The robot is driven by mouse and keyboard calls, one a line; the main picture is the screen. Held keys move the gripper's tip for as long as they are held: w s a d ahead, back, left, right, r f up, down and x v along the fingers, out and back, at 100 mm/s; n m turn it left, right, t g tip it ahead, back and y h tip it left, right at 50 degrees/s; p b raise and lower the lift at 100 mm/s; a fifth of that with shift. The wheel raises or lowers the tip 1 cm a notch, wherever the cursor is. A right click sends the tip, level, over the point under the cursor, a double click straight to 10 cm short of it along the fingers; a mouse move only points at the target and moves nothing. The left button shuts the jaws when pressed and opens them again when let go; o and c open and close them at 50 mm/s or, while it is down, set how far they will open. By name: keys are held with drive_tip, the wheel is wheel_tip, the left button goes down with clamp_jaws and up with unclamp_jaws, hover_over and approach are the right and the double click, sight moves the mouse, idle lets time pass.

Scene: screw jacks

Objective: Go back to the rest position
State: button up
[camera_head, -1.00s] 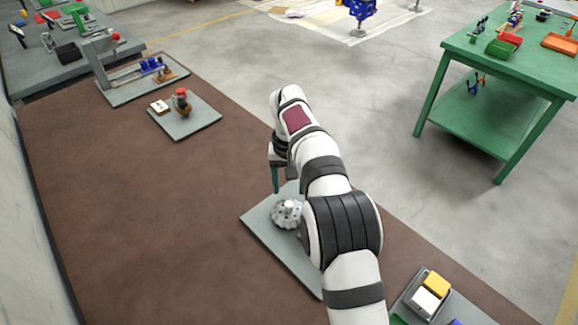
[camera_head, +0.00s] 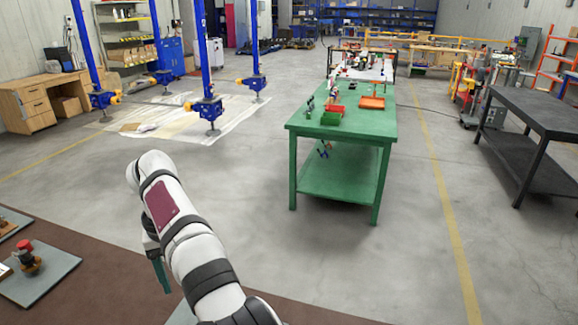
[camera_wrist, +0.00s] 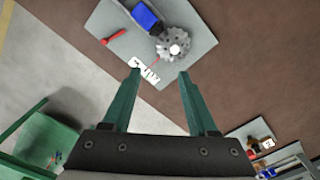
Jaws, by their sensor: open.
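My gripper (camera_wrist: 158,75) is open in the wrist view, with two green fingers apart and nothing between them. Below it in that view is a grey plate (camera_wrist: 200,18) with a toothed grey gear part (camera_wrist: 173,45), a blue block (camera_wrist: 147,15) and a red-handled piece (camera_wrist: 113,37). A white card with black marks (camera_wrist: 145,72) lies at the plate's edge. In the head view my gripper (camera_head: 160,280) hangs beside my white arm at the lower left, only partly visible, over the brown table's edge.
The brown table (camera_head: 90,260) fills the lower left. A small plate (camera_head: 55,275) with a red-topped part (camera_head: 25,255) stands there. A green workbench (camera_head: 345,130) with trays is across open floor. A black table (camera_head: 540,110) stands at right, blue posts (camera_head: 205,60) at back left.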

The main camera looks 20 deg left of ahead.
drive_tip(key=d+r+m, duration=0.3)
drive_tip(key=d, duration=1)
drive_tip(key=d+r+m, duration=0.4)
drive_tip(key=d, duration=0.9)
drive_tip(key=s+d+f+m+y, duration=0.1)
drive_tip(key=s+d+f+m, duration=0.2)
drive_tip(key=s+d, duration=0.3)
drive_tip(key=s+d+f+m, duration=0.3)
drive_tip(key=s+d+f, duration=0.2)
drive_tip(key=s, duration=0.8)
drive_tip(key=shift+d+f+m+y, duration=0.2)
drive_tip(key=shift+d+m+y, duration=0.15)
drive_tip(key=shift+d, duration=0.7)
